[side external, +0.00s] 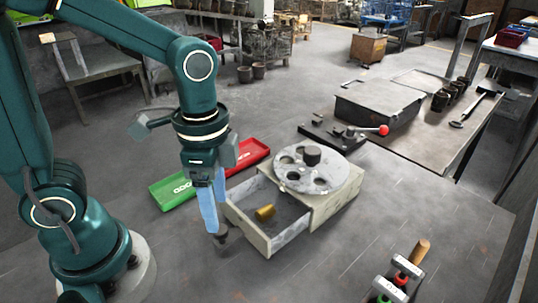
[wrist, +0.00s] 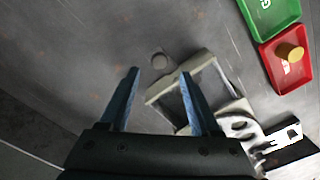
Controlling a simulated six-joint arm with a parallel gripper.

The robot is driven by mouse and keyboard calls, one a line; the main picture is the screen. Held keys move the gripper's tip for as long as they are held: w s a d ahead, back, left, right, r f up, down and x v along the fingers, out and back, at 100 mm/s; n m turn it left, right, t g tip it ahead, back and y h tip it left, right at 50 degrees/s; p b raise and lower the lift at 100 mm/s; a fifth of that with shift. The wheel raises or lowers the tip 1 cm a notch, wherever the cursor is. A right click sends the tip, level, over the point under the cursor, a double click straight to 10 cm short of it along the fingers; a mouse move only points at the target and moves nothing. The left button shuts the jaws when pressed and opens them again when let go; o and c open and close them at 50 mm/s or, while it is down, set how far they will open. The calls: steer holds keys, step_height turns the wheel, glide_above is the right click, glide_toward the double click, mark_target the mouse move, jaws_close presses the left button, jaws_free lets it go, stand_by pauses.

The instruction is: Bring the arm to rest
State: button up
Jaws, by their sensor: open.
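My gripper (side external: 219,232) hangs low over the floor-like work surface, left of the open drawer (side external: 266,244). Its blue fingers are apart and nothing is between them in the wrist view (wrist: 160,73). A brass cylinder (side external: 265,212) lies in the drawer. The drawer's frame (wrist: 165,93) is partly hidden by my right finger in the wrist view.
Green (side external: 174,192) and red (side external: 252,153) trays lie behind my gripper. A tan cylinder (wrist: 291,52) stands in the red tray. A red-knobbed lever (side external: 383,130) is farther back.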

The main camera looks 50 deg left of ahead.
steer(key=shift+w+a+r, duration=0.1)
steer(key=shift+w+r, duration=0.05)
steer(key=shift+r, duration=0.05)
step_height(320, 180, up, 6)
steer(key=s+a+n+t, duration=0.2)
steer(key=n+t, duration=0.3)
steer(key=n, duration=0.4)
steer(key=shift+s+a+t, duration=0.3)
steer(key=shift+s, duration=0.05)
